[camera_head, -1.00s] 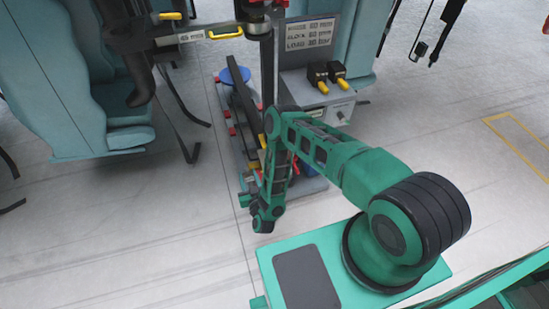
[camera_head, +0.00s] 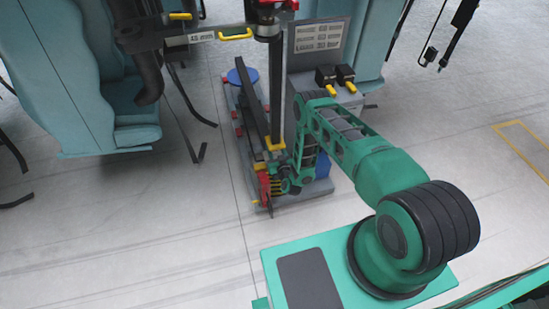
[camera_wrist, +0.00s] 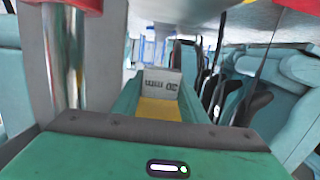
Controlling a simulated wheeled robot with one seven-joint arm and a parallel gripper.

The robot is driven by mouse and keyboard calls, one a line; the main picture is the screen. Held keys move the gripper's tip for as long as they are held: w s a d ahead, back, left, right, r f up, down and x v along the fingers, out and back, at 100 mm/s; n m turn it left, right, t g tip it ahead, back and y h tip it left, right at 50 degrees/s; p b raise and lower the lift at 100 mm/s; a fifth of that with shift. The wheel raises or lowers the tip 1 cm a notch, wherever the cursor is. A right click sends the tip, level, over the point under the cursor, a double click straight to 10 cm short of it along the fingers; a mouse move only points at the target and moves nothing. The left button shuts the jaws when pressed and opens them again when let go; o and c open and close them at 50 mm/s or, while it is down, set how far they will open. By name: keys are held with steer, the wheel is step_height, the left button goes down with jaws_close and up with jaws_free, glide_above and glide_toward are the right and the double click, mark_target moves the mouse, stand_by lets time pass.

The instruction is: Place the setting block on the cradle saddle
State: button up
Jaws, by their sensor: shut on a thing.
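My gripper (camera_head: 280,187) is at the near end of the low grey stand, beside red and yellow parts. In the wrist view its two green fingers (camera_wrist: 160,98) are shut on the setting block (camera_wrist: 162,88), a grey block with dark markings on its face. A yellow part shows between the fingers below the block. In the head view the block is too small and hidden to tell apart. I cannot single out the cradle saddle with certainty in either view.
The low grey stand (camera_head: 300,196) carries a long dark beam (camera_head: 254,110), an upright dark post (camera_head: 276,95) and a blue round part (camera_head: 242,76). A grey control box with a sign panel (camera_head: 318,36) stands behind. A teal seat (camera_head: 125,100) is at left. Open floor lies at right.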

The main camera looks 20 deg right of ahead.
mark_target(275, 156)
step_height(275, 156, down, 6)
steer(key=shift+a+f, duration=0.1)
steer(key=shift+f, duration=0.05)
steer(key=shift+w+f, duration=0.1)
steer(key=shift+f, duration=0.25)
steer(key=o, duration=1.4)
steer(key=s, duration=0.4)
steer(key=s+r, duration=0.1)
steer(key=s, duration=0.7)
steer(key=shift+r, duration=0.4)
